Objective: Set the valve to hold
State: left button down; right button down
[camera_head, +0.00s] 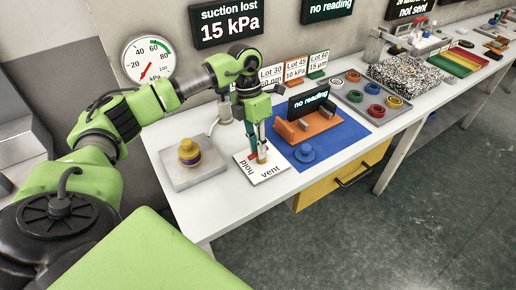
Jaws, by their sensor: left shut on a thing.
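The valve stands on a white plate (272,174) on the bench, marked "hold" on its left part and "vent" on its right part. A brass-coloured post (262,159) and a bit of red show at the valve. My left gripper (257,152) reaches down onto the valve from above and is shut on its handle. The fingers hide most of the handle, so I cannot tell exactly which mark it points to. A wall display (226,22) reads "suction lost 15 kPa". My right gripper is not in view.
Left of the valve is a grey block (185,176) with a brass and purple knob-like piece (189,152). Right of it, a blue mat (340,143) bears an orange fixture (310,126) and a blue round piece (304,153). A dial gauge (148,59) hangs behind.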

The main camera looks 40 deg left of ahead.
pick_arm(q)
jog(key=shift+m, duration=0.6)
jog(key=c, duration=1.9)
grip_release()
jog(key=shift+w, duration=0.1)
jog(key=r, duration=0.4)
jog(key=a+r, duration=0.1)
jog(key=r, duration=0.3)
jog(key=w+a+r, duration=0.1)
jog(key=r, duration=0.2)
jog(key=shift+a+r, duration=0.1)
jog(key=shift+r, duration=0.3)
